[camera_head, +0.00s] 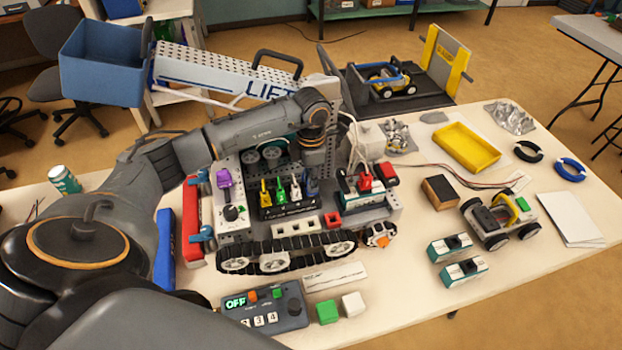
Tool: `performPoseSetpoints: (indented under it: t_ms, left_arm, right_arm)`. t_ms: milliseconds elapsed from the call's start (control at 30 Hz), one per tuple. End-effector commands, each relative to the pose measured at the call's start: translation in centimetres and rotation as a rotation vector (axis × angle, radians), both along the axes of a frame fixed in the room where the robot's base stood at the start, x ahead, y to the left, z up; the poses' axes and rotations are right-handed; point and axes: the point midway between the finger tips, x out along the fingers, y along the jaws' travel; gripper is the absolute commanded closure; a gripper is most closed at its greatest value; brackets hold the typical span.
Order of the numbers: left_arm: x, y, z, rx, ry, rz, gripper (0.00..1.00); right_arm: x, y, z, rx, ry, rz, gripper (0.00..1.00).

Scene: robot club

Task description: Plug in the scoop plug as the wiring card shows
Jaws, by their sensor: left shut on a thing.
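My left arm reaches in from the left, and its gripper (313,168) points down over the tracked robot. It is shut on what looks like the blue plug (312,185) at the right end of the black socket block (288,209); the fingertips are small and partly hidden. Yellow (265,192), green (280,189) and white (297,188) plugs stand upright in a row beside it. A red plug (365,182) stands on a separate module to the right, and a purple plug (223,178) on the left. A white printed card (335,277) lies in front; its text is unreadable. My right gripper is not in view.
A control box (265,308) reading OFF stands at the front, beside green (327,311) and white (353,304) cubes. A yellow tray (466,147), a small wheeled vehicle (498,220) and teal-white modules (463,271) lie right. The white lift arm rises behind.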

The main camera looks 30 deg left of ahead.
Motion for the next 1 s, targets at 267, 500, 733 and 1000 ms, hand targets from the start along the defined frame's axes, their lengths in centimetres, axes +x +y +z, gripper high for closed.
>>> performPoseSetpoints:
  t_ms: [267,500,733,1000]
  left_arm:
    - [0.00,0.00,-0.30,0.000,0.000,0.000,1.00]
    - [-0.01,0.01,-0.58,0.000,0.000,0.000,1.00]
    - [-0.03,0.00,-0.74,-0.001,0.001,0.000,1.00]
    - [-0.06,-0.01,-0.81,0.000,0.001,0.000,1.00]
  right_arm:
    - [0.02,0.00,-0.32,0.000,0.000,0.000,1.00]
    - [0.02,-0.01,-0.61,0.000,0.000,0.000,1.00]
    - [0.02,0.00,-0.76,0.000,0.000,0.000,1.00]
    - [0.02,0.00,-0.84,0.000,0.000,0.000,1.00]
